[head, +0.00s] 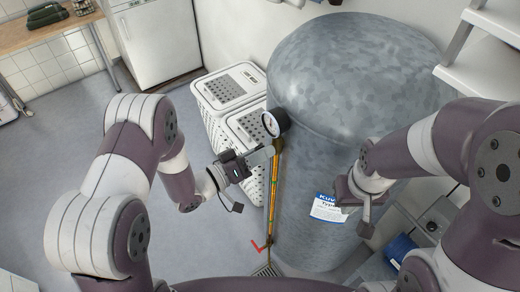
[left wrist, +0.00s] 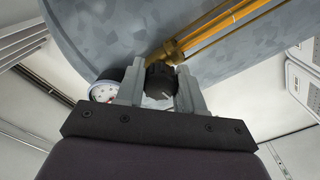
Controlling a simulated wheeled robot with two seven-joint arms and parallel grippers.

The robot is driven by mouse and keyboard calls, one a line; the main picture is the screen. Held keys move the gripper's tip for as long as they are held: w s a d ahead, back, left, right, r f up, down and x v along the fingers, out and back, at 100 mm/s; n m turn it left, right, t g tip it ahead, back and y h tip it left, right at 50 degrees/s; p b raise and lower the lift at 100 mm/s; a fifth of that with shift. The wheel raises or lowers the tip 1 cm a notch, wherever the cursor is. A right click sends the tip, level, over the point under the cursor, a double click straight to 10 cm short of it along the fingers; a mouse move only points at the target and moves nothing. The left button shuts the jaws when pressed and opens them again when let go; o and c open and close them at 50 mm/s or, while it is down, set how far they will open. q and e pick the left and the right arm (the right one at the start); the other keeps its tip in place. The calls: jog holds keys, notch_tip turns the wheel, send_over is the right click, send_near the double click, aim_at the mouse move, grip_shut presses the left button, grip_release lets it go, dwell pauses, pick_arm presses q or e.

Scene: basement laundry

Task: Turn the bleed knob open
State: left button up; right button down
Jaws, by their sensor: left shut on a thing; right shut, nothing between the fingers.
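The dark bleed knob (left wrist: 160,82) sits between the two fingers of my left gripper (left wrist: 160,92) in the left wrist view, with a pale line on its face. The fingers are shut on it from both sides. In the head view my left gripper (head: 266,154) reaches the tank's left side, just below the gauge, and hides the knob. A brass fitting and pipe (left wrist: 205,38) adjoin the knob; the pipe (head: 272,195) runs down the tank in the head view. My right gripper (head: 366,228) is shut and empty in front of the tank's lower right.
The grey metal tank (head: 350,80) fills the centre, with a round gauge (head: 275,122) and a label (head: 328,208). White perforated baskets (head: 228,88) stand close behind my left gripper. A floor drain (head: 267,270) lies below the pipe. Open floor (head: 60,150) is at left.

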pick_arm(q)
jog(key=shift+s+f+n, duration=0.25)
jog(key=shift+f+n, duration=0.05)
jog(key=shift+n, duration=0.4)
jog(key=o, duration=1)
jog(key=shift+o, duration=0.2)
jog(key=shift+w+r, duration=0.1)
jog(key=shift+r, duration=0.05)
jog(key=b+v, duration=0.2)
jog(key=v, duration=1)
jog(key=shift+s+a, duration=0.2)
jog(key=shift+a, duration=0.05)
